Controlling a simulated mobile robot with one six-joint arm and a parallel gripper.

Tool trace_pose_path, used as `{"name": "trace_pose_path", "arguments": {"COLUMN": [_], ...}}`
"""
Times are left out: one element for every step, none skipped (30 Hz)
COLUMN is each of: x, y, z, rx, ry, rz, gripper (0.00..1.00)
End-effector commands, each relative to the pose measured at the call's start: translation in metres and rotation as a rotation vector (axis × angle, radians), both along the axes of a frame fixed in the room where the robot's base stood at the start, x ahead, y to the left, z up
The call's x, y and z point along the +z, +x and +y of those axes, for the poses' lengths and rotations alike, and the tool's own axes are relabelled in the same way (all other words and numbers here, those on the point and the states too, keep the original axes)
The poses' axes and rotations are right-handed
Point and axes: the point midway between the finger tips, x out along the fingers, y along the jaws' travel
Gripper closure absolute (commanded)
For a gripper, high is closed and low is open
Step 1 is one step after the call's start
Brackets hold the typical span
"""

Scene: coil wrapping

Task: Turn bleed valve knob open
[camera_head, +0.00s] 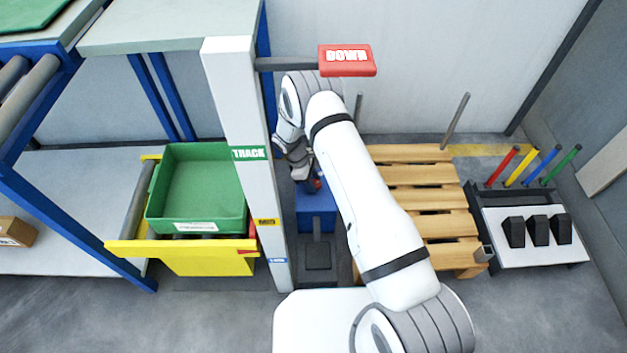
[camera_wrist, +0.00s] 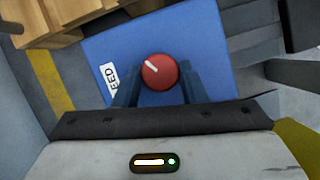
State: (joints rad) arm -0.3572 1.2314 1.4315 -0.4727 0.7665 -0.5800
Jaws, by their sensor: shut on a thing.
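The bleed valve knob is a round red knob with a white pointer line. In the wrist view the knob (camera_wrist: 159,72) sits on a blue box (camera_wrist: 205,50) with a white label, partly covered, reading "EED". The pointer line aims toward the upper left. My gripper (camera_wrist: 158,84) has its dark fingers on both sides of the knob and is shut on it. In the head view my gripper (camera_head: 312,184) is over the blue box (camera_head: 317,212), left of the wooden pallet. The knob is mostly hidden there by the gripper.
A white post (camera_head: 240,150) marked "TRACK" stands close left of my arm, with a red "DOWN" sign (camera_head: 347,60) above. A wooden pallet (camera_head: 420,195) is to the right. A green bin (camera_head: 198,190) sits left. A tool stand (camera_head: 530,235) is far right.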

Motion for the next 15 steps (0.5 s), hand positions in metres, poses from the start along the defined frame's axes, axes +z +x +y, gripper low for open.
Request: {"name": "trace_pose_path", "arguments": {"x": [0.0006,0.0006,0.0006,0.0005,0.0005,0.0004,0.0004,0.0003,0.0003,0.0002,0.0002,0.0001,0.0001,0.0001,0.0002], "y": [0.0008,0.0008,0.0008,0.0008,0.0007,0.0006,0.0005,0.0004,0.0004,0.0004,0.0003,0.0002,0.0002,0.0001,0.0001], "z": [0.0008,0.0008,0.0007,0.0007,0.0006,0.0005,0.0005,0.0004,0.0003,0.0002,0.0002,0.0001,0.0001,0.0001,0.0002], "rx": [0.002,0.002,0.002,0.001,0.001,0.0,0.0,0.0,0.0,0.0,0.0,0.0,0.0,0.0,0.0], "ry": [0.002,0.002,0.002,0.001,0.001,0.001,0.001,0.001,0.001,0.001,0.001,0.001,0.0,0.0,0.0], "rz": [-0.002,-0.002,-0.002,-0.002,-0.002,-0.001,-0.001,-0.001,-0.001,-0.001,0.0,0.0,0.0,0.0,0.0], "gripper": [0.85,0.6,0.57,0.54,0.52,0.48,0.46,0.44,0.41,0.41,0.41,0.41,0.41,0.41,0.41]}}
